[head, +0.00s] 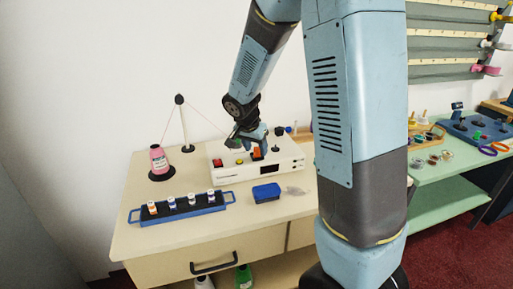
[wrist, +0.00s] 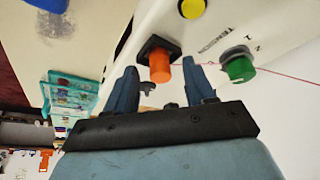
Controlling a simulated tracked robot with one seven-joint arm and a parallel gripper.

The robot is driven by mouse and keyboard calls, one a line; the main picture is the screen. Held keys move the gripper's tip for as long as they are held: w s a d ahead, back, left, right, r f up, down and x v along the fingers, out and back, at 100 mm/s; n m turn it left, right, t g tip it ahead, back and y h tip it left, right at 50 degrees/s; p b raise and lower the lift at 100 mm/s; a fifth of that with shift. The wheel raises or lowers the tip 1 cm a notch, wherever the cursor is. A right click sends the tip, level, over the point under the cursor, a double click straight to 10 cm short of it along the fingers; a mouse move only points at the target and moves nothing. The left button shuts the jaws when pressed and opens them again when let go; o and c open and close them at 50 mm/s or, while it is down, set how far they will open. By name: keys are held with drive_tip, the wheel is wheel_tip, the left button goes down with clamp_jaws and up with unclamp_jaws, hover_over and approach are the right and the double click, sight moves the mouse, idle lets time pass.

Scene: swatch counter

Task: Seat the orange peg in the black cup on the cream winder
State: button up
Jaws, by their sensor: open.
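The cream winder (head: 222,180) stands on the counter, a long box with buttons and a dark display on its front. The orange peg (wrist: 160,70) stands in the square black cup (wrist: 148,47) on the winder in the wrist view. It also shows in the head view (head: 257,153), where the cup is hard to make out. My gripper (wrist: 162,78) is open, with one finger on each side of the peg's outer end and a gap to both. In the head view my gripper (head: 252,141) is just above the winder. The peg's lower end is hidden inside the cup.
A yellow button (wrist: 192,8) and a green knob (wrist: 238,67) sit close to the cup. A blue rack (head: 180,213) with several small spools lies front left, a blue box (head: 266,193) in front of the winder. A pink thread cone (head: 158,160) stands at left, its thread running towards the winder.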

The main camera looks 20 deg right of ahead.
drive_tip(key=v, duration=1.3)
drive_tip(key=shift+r, duration=0.25)
drive_tip(key=shift+s+a, duration=0.1)
drive_tip(key=s+d+r+n+y, duration=0.1)
drive_tip(key=s+r+n, duration=0.1)
drive_tip(key=s, duration=0.6)
drive_tip(key=s+d+r+n+t+y, duration=0.1)
drive_tip(key=s+n, duration=0.3)
drive_tip(key=s, duration=0.4)
drive_tip(key=s+d+r+n+t+y, duration=0.1)
drive_tip(key=s+d+r+n, duration=0.1)
drive_tip(key=s, duration=0.6)
drive_tip(key=shift+d+r+n, duration=0.4)
drive_tip(key=shift+r+n, duration=0.1)
drive_tip(key=shift+r, duration=0.4)
